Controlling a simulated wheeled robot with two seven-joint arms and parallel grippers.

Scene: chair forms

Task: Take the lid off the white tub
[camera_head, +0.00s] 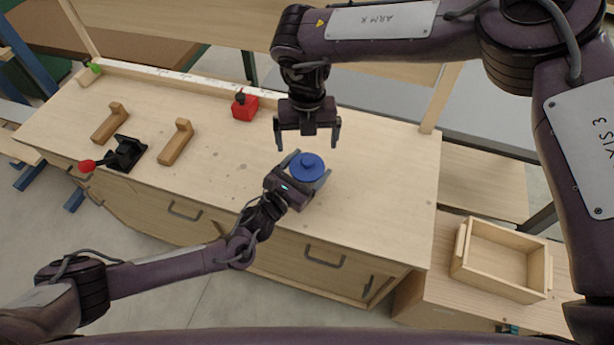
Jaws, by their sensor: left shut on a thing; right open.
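The blue lid (306,160), round with a small knob on top, sits in the middle of the bench. It hides nearly all of the white tub under it. My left gripper (308,168) reaches in from the lower left, with one finger on each side of the tub below the lid, shut on the tub. My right gripper (307,145) points down just behind the lid in the picture. Its fingers are spread and nothing is between them.
The wooden workbench (230,170) holds a red block (245,107), two wooden pieces (176,142) and a black clamp with a red knob (124,153) to the left. An empty wooden box (503,262) stands at the lower right. The bench right of the tub is clear.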

